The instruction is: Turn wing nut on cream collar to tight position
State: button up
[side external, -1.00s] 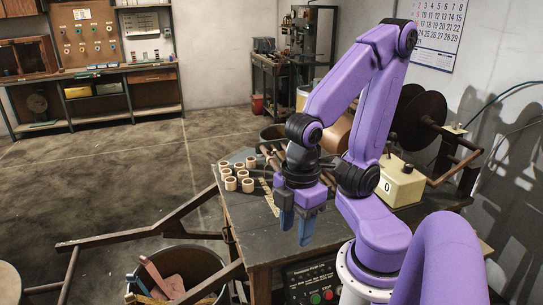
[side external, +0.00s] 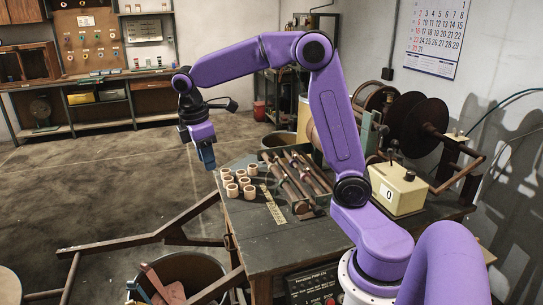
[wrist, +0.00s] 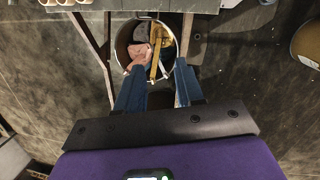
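My gripper (side external: 207,157), with blue fingers, hangs in the air left of the workbench (side external: 290,235). In the wrist view my gripper (wrist: 160,68) is open, with nothing held between its fingers. I cannot make out a wing nut in either view. Several small cream rings (side external: 232,190) stand on the bench's left end, to the right of my gripper in the side view. Some of them show at the top left edge of the wrist view (wrist: 62,2). I cannot tell which piece is the cream collar.
Dark rollers (side external: 290,185) lie mid-bench. A cream counter box (side external: 397,190) reading 0 stands to their right, before large dark reel discs (side external: 405,125). A bin (wrist: 117,45) with pink and yellow scraps stands below my gripper. Wooden bars (side external: 150,237) run beside the bench.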

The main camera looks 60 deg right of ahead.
jog(key=w+d, duration=0.5)
jog(key=d, duration=0.3)
jog(key=m+g+h, duration=0.1)
jog(key=m+g, duration=0.1)
jog(key=g, duration=0.1)
send_near(273, 160)
jog(key=x, duration=0.7)
jog(key=shift+s+d+f, duration=0.15)
jog(key=shift+d+f, duration=0.15)
jog(key=shift+d, duration=0.05)
grip_shut()
